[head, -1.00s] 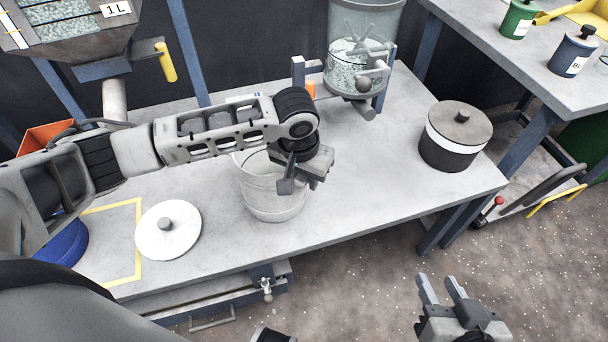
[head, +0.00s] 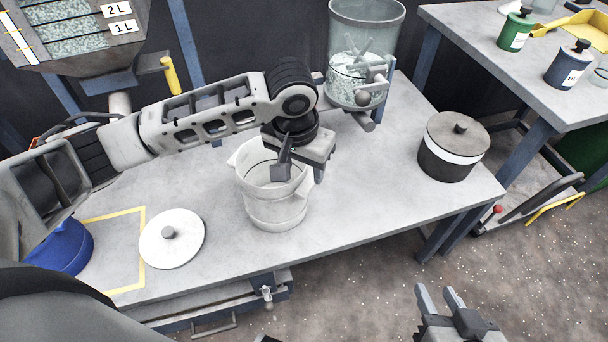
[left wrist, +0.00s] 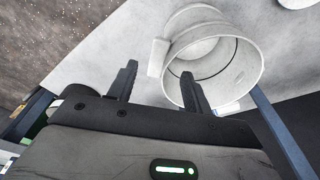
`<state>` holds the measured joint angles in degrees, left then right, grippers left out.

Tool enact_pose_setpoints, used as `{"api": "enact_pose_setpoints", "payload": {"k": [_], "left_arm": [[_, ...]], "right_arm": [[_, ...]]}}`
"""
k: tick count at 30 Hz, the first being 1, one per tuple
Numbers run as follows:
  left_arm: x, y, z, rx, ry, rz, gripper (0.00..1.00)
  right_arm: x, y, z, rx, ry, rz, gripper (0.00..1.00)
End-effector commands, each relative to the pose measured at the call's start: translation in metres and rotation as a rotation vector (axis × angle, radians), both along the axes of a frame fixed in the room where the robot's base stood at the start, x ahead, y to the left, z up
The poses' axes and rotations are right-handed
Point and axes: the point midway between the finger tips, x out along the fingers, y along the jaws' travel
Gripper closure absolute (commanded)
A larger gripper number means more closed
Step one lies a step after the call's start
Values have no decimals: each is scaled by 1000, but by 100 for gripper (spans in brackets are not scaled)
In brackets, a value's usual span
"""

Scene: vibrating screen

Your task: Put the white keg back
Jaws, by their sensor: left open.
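The white keg (head: 272,210) stands upright and open-topped on the grey table, with lugs at its rim. My left gripper (head: 300,172) is open and empty over the keg's far right rim. In the left wrist view, the keg (left wrist: 205,20) lies just beyond the open left fingers (left wrist: 157,90). One lug shows between the fingers, and I cannot tell whether either finger touches the keg. A round white lid (head: 172,250) lies flat on the table to the left. My right gripper (head: 440,300) is open and empty, low in front of the table.
A black keg with a white band (head: 448,156) stands at right. A clear vessel (head: 365,45) stands behind. The table between the white and black kegs is free.

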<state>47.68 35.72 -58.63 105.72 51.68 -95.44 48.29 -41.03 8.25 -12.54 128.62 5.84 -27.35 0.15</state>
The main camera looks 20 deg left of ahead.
Motion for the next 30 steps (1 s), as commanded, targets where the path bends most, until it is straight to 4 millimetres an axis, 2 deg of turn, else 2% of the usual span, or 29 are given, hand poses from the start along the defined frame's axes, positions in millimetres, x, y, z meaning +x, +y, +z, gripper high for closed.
{"api": "enact_pose_setpoints", "payload": {"k": [1, 3, 9, 11, 13, 18, 21, 24, 26, 30], "left_arm": [[-1, 0, 12, 0, -2, -1, 50], [-3, 0, 22, 0, -2, 1, 50], [-7, -2, 34, -10, -2, -7, 50], [-11, -10, 28, -38, -5, -27, 50], [-17, -27, 16, -101, -20, -64, 50], [-40, -84, -15, -347, -132, -166, 50], [-52, -107, -26, -477, -239, -184, 50], [-63, -115, -32, -561, -362, -168, 50], [-69, -112, -36, -586, -439, -144, 50], [-87, -88, -46, -560, -616, -79, 50]], "right_arm": [[0, 0, 2, 0, 4, -1, 64], [0, -1, 1, 0, 9, -3, 64], [1, 0, 2, 4, 9, -7, 64], [2, 0, 2, 5, 9, -8, 64], [2, 0, 2, 4, 8, -9, 64], [2, -1, 2, 4, 7, -8, 64], [2, -1, 2, 3, 7, -9, 64], [3, -1, 2, 3, 6, -9, 64], [3, -1, 2, 2, 6, -9, 64], [3, -1, 2, 2, 6, -9, 64]]}}
